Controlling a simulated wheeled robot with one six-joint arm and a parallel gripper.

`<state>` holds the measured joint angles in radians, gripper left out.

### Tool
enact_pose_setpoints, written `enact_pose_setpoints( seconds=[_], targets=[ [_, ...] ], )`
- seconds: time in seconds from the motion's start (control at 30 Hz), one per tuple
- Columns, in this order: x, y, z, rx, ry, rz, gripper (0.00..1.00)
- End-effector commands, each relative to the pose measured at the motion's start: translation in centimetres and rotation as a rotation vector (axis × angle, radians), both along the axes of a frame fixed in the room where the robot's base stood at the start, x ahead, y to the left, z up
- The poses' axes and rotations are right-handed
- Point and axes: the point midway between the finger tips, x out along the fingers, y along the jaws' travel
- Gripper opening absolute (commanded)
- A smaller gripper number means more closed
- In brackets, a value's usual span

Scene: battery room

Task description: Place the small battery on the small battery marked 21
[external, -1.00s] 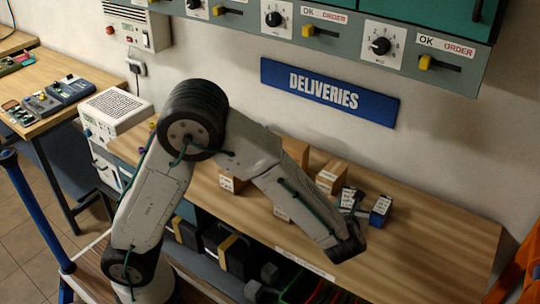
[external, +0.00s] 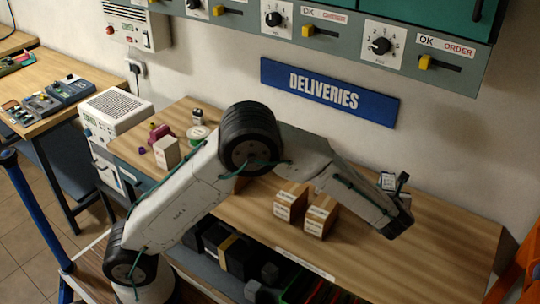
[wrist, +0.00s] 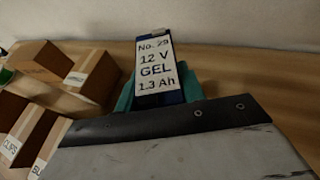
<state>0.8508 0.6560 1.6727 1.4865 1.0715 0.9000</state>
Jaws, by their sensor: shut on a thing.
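A small blue battery (wrist: 158,70) with a white label reading "No. 29, 12 V GEL 1.3 Ah" stands between the teal fingers of my gripper (wrist: 160,92) in the wrist view. My gripper is shut on it. In the external view my gripper (external: 397,187) is over the right part of the wooden bench, and the white label of the held battery (external: 388,181) shows beside it. No battery marked 21 can be made out in either view. My wrist covers part of the bench top.
Several cardboard boxes (external: 320,216) stand on the bench (external: 455,235) left of my gripper; they also show at the left of the wrist view (wrist: 88,80). A white box (external: 167,152) and a tape roll (external: 198,133) are at the bench's left end. The right end looks clear.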

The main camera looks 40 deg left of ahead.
Motion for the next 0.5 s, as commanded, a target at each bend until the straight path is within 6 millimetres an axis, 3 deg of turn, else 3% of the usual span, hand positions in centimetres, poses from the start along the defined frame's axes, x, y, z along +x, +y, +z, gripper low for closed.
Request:
enact_pose_setpoints(
  seconds=[0.2, 0.5],
  targets=[
    [0.0, 0.0, -3.1, 0.002, 0.001, -0.001, 0.0],
    [0.0, 0.0, -3.4, -0.001, -0.001, -0.001, 0.0]
  ],
)
